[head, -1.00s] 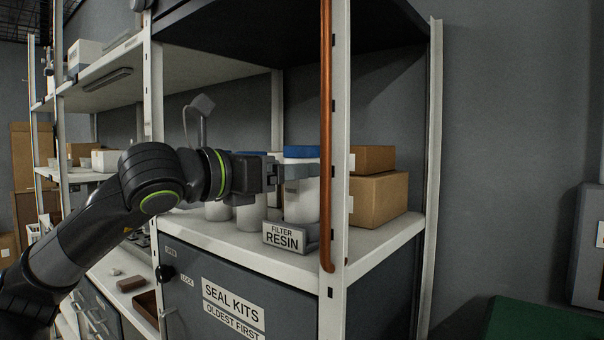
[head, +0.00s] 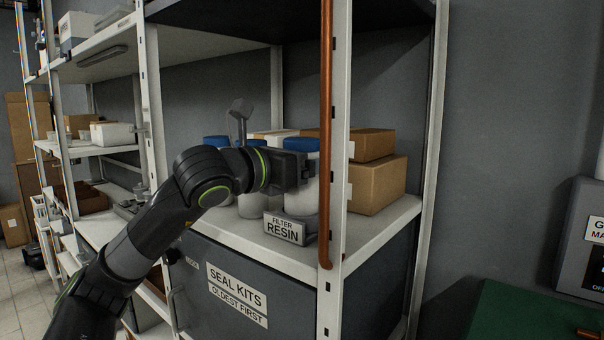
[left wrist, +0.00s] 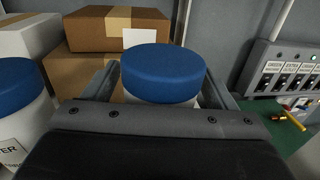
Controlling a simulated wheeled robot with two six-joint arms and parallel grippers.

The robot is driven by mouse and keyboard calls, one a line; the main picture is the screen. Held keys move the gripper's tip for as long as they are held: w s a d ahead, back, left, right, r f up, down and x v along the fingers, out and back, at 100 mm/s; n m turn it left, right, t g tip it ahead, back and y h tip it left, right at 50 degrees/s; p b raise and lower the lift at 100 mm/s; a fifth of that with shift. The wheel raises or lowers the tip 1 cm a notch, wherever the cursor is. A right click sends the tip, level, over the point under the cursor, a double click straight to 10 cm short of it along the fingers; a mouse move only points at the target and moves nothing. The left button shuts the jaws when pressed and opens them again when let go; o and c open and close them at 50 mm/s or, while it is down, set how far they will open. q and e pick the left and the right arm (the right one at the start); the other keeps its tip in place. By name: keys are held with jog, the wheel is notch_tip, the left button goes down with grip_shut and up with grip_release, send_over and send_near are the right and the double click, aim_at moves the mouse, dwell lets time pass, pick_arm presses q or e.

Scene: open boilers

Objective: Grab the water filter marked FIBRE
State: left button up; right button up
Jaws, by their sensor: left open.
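A white canister with a blue lid (head: 300,145) stands at the right end of the shelf's row. In the left wrist view its lid (left wrist: 162,72) lies between the two fingers of my open left gripper (left wrist: 162,80). The fingers are on either side of it; I cannot tell whether they touch it. In the head view my left gripper (head: 306,170) is at this canister's upper body. A second blue-lidded canister (left wrist: 20,95) is at the left, its label cut off to "TER". No FIBRE marking is readable. A "FILTER RESIN" sign (head: 284,229) stands at the shelf front. My right gripper is out of view.
Cardboard boxes (head: 376,183) sit on the shelf to the right and behind. A copper pipe (head: 326,130) runs down the front upright (head: 342,120), close to the gripper's right. A cabinet marked SEAL KITS (head: 237,295) is below the shelf.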

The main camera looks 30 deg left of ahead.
pick_arm(q)
jog(key=c, duration=1.2)
jog(key=shift+c, duration=0.6)
jog(key=shift+r, duration=0.15)
